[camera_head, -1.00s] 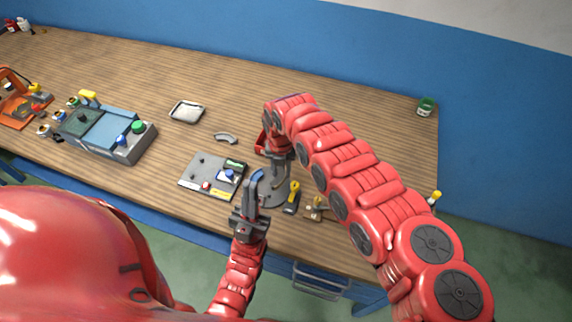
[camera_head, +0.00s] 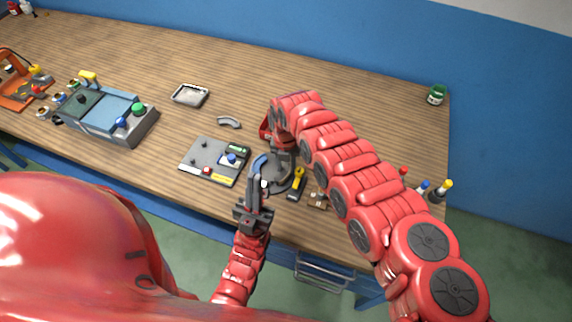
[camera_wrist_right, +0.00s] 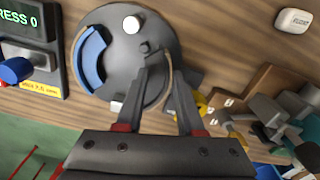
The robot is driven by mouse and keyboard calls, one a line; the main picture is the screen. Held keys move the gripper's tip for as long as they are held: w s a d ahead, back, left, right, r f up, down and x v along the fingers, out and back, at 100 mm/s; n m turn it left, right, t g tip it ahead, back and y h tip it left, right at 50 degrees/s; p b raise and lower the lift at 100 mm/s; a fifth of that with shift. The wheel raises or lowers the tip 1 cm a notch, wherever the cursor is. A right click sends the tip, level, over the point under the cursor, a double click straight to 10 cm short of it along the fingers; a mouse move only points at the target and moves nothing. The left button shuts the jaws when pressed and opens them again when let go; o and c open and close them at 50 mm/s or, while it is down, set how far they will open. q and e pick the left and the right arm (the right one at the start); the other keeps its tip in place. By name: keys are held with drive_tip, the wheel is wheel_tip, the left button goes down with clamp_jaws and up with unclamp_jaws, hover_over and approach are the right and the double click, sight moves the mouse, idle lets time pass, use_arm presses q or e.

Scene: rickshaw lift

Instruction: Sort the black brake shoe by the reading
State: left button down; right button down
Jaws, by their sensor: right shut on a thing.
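A round grey plate (camera_wrist_right: 118,62) lies on the bench below my grippers, with a blue curved shoe (camera_wrist_right: 92,58) on its left side. My right gripper (camera_wrist_right: 162,72) is shut on a dark curved piece with a brown edge (camera_wrist_right: 167,88), apparently the black brake shoe, at the plate's right side. Fingers hide much of it. In the head view my left gripper (camera_head: 256,182) is at the plate's front left; its finger gap is unclear. A test panel (camera_head: 206,158) with a display (camera_wrist_right: 20,18) and blue knob (camera_wrist_right: 15,70) stands left of the plate. The display's visible part reads "RESS 0".
A pale tray (camera_head: 190,95) and a loose grey curved piece (camera_head: 229,122) lie behind the panel. A blue-grey machine (camera_head: 108,112) stands left. A yellow-handled tool (camera_head: 297,183) lies right of the plate. A green can (camera_head: 437,95) stands at the back right.

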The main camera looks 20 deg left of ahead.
drive_tip(key=shift+b, duration=0.75)
idle(1.1)
drive_tip(key=shift+f+b, duration=0.45)
drive_tip(key=shift+b, duration=0.6)
idle(0.7)
drive_tip(key=c, duration=0.5)
unclamp_jaws()
drive_tip(key=shift+o, duration=0.3)
drive_tip(key=o, duration=0.3)
drive_tip(key=shift+s+f, duration=0.1)
